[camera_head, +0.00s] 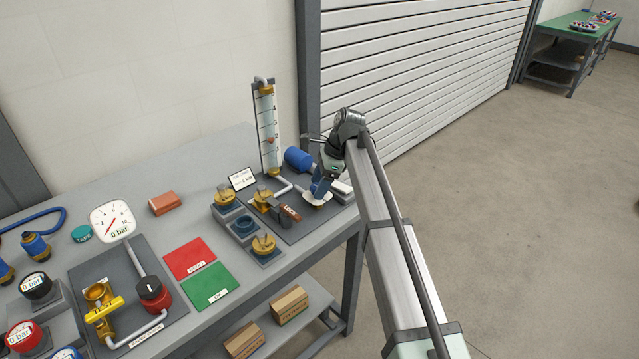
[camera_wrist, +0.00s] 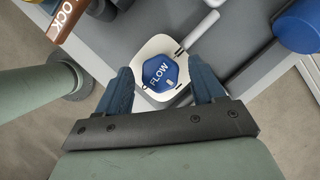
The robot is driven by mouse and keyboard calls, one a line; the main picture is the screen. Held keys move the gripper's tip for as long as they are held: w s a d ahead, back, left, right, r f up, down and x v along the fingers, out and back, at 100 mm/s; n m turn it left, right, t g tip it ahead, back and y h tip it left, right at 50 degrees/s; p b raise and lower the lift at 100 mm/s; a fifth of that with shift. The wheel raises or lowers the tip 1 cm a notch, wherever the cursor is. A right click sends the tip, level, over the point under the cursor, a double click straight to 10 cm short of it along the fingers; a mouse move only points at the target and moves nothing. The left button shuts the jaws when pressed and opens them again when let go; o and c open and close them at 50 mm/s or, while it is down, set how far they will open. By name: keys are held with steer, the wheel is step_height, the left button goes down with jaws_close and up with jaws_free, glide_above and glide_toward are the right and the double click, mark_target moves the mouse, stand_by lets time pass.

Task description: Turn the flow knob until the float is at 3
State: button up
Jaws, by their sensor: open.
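The blue flow knob (camera_wrist: 158,76), lettered FLOW, sits on a pale plate (camera_wrist: 150,46) in the wrist view. My gripper (camera_wrist: 161,80) is open, with one blue finger on each side of the knob; I cannot tell whether they touch it. In the head view my gripper (camera_head: 319,190) points down over the pale plate (camera_head: 312,200) and hides the knob. The clear flow tube (camera_head: 264,112) stands upright at the table's back. A small orange-brown float (camera_head: 270,140) shows around the middle of the tube; the scale numbers are too small to read.
A blue motor (camera_head: 298,158) lies close left of my gripper. Brass valves (camera_head: 263,243) and a brown LOCK tag (camera_head: 290,213) are nearby on the skid. The red mat (camera_head: 189,258) and green mat (camera_head: 210,287) lie clear. The table's right edge is close.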

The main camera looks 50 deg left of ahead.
steer(key=shift+c, duration=0.3)
steer(key=c, duration=1)
steer(key=shift+o, duration=0.2)
steer(key=shift+a+n, duration=0.1)
steer(key=shift+n, duration=0.2)
steer(key=n+h, duration=0.1)
steer(key=n, duration=0.2)
steer(key=shift+w+a+g, duration=0.1)
steer(key=shift+g, duration=0.2)
steer(key=shift+n+h, duration=0.8)
steer(key=shift+n, duration=0.8)
